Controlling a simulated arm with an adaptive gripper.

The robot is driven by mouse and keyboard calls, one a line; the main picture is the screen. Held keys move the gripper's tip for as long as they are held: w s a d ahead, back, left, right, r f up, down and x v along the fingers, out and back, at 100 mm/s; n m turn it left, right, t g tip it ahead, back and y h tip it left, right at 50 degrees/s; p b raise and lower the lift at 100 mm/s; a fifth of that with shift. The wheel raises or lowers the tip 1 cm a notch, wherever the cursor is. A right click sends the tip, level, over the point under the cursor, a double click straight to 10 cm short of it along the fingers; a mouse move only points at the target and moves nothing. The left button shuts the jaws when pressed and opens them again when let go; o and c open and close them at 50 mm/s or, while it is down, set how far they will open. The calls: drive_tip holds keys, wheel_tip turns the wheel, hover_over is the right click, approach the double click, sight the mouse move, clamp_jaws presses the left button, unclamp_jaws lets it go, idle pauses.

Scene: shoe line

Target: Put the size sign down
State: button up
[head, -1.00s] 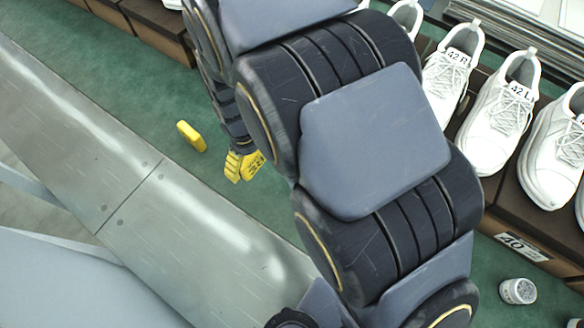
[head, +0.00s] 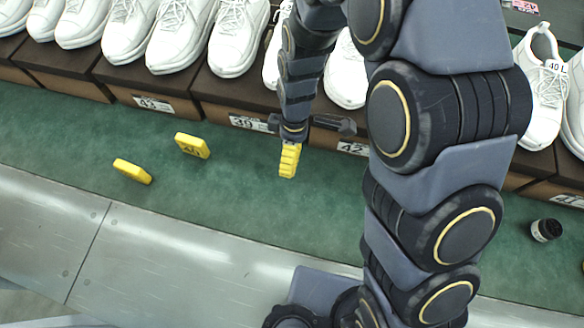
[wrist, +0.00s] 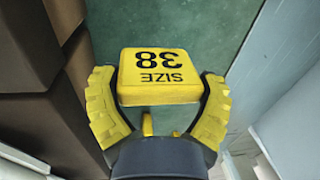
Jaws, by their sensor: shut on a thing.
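My gripper (wrist: 158,98) is shut on a yellow size sign (wrist: 158,75), with a ridged yellow finger on each side. The sign's face reads "SIZE 38", upside down in the wrist view. In the head view my gripper's yellow end (head: 289,161) is over the green surface, in front of the shoe boxes. There I cannot tell the held sign from the fingers. I cannot tell whether the sign touches the surface.
Two more yellow signs, one farther left (head: 132,171) and one nearer my gripper (head: 193,146), are on the green surface (head: 240,205). Brown boxes (head: 155,88) bearing white shoes (head: 238,38) line the back. A dark-lidded container (head: 545,230) lies at right. A metal edge (head: 170,260) runs in front.

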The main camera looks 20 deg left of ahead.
wheel_tip(320, 180, down, 7)
drive_tip(key=shift+r, duration=0.1)
idle(0.3)
drive_tip(key=o, duration=1)
drive_tip(key=r, duration=1.1)
drive_tip(key=shift+w+r, duration=0.2)
drive_tip(key=shift+w, duration=0.15)
drive_tip(key=shift+r, duration=0.3)
